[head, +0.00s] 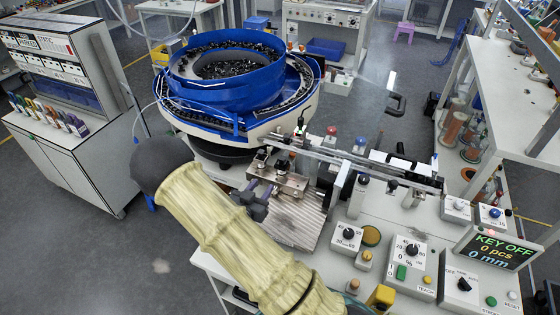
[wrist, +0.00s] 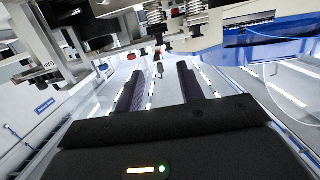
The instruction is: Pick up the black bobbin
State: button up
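I cannot pick out a black bobbin with certainty in either view. My gripper (head: 262,198) is over the left part of the machine bench, beside the ribbed metal plate (head: 296,222) and below the metal fixture block (head: 283,178). In the wrist view my gripper (wrist: 160,76) has its two dark fingers apart, with nothing held between them. A small dark part with a red bit (wrist: 159,68) shows beyond the fingertips; I cannot tell what it is. My sleeved arm hides part of the bench's left side.
A blue bowl feeder (head: 225,100) full of small black parts stands behind my gripper. A control panel with knobs (head: 405,250) and a display (head: 497,249) lies to the right. Spools (head: 455,128) stand on the right rack. A grey cabinet (head: 75,160) is at left, with open floor between.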

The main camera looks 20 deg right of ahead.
jog(key=p, duration=0.3)
send_near(281, 162)
jog(key=x, duration=0.3)
jog(key=shift+d+r, duration=0.1)
jog(key=shift+r, duration=0.05)
jog(key=shift+w, duration=0.1)
jog(key=shift+w+d, duration=0.25)
jog(key=p+x, duration=0.2)
jog(key=x, duration=0.2)
jog(key=shift+w+d+f+p, duration=0.15)
jog(key=shift+w+f+p, duration=0.05)
jog(key=shift+p, duration=0.1)
jog(key=c, duration=0.7)
